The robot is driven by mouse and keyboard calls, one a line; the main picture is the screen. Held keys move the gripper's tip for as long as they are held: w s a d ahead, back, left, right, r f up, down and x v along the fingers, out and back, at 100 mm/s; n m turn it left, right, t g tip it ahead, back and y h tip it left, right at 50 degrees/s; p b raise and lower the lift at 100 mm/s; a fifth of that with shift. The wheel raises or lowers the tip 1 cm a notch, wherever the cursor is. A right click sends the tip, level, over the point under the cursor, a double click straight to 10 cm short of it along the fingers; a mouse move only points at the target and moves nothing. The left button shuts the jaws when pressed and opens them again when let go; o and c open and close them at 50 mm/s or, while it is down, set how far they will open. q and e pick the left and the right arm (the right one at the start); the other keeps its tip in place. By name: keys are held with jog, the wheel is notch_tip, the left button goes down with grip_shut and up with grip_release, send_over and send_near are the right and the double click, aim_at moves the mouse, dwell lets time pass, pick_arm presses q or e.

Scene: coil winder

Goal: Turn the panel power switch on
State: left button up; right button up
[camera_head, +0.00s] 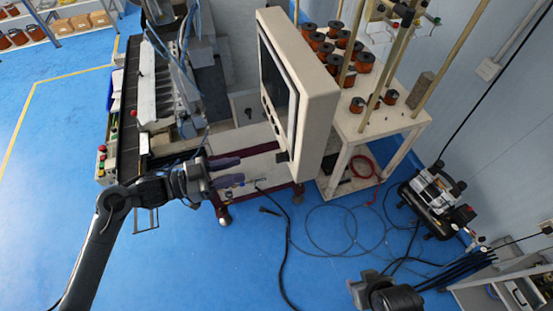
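The beige panel (316,95) stands in the middle, its dark screen (273,72) facing left. Small dark controls (272,112) sit along the screen's lower edge. A small dark part (282,156) shows at the panel's bottom corner; I cannot tell whether it is the power switch. My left gripper (240,171) is below and left of that corner, apart from the panel, its fingers spread with nothing seen between them. A dark part of my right arm (385,292) shows at the bottom; its fingers cannot be made out.
The winding machine (160,95) stands left of the panel. A white table (375,125) with copper spools (345,55) and upright poles stands right. A compressor (437,195) and loose cables (285,250) lie on the blue floor. Open floor (60,140) is at left.

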aim_at(281, 158)
pick_arm(q)
jog(key=p+x, duration=0.3)
jog(key=x, duration=0.8)
jog(key=shift+r, duration=0.25)
jog(key=shift+c, duration=0.4)
jog(key=shift+a, duration=0.1)
grip_shut()
